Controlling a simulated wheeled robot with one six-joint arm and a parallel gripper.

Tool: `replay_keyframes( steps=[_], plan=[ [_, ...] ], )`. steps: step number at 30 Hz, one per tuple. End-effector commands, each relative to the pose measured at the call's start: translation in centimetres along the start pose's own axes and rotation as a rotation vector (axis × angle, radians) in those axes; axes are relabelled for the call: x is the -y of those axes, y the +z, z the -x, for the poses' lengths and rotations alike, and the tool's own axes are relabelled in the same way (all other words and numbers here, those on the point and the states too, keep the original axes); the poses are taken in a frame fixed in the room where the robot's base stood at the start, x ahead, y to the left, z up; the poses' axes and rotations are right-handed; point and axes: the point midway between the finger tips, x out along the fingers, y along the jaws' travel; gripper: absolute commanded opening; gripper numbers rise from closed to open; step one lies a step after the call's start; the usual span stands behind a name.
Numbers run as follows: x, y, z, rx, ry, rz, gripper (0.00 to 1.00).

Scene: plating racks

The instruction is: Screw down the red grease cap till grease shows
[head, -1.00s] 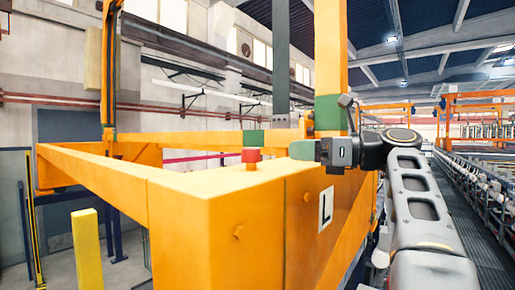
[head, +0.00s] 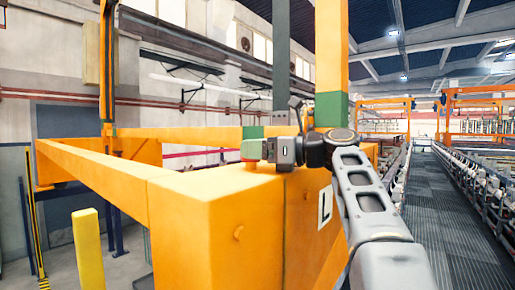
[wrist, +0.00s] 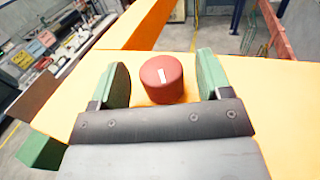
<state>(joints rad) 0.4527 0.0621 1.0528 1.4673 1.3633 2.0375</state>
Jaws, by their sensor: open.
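My gripper (wrist: 162,64) is open, with one green finger on each side of the cap. A gap shows between the cap and each finger in the wrist view. No grease is visible around the cap.
An orange upright with a green band (head: 332,108) and a grey post (head: 281,60) rise close behind my gripper. A yellow post (head: 87,246) stands on the floor at left. A walkway (head: 425,195) beside rows of racks lies clear at right.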

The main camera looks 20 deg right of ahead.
Motion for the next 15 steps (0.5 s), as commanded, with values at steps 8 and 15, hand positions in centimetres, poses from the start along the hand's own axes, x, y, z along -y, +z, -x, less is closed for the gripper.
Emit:
replay_keyframes(
  steps=[8,15],
  plan=[
    [0.0,0.01,0.03,0.0,0.0,0.0,0.51],
    [0.0,0.02,0.03,0.0,0.0,0.0,0.28]
  ],
)
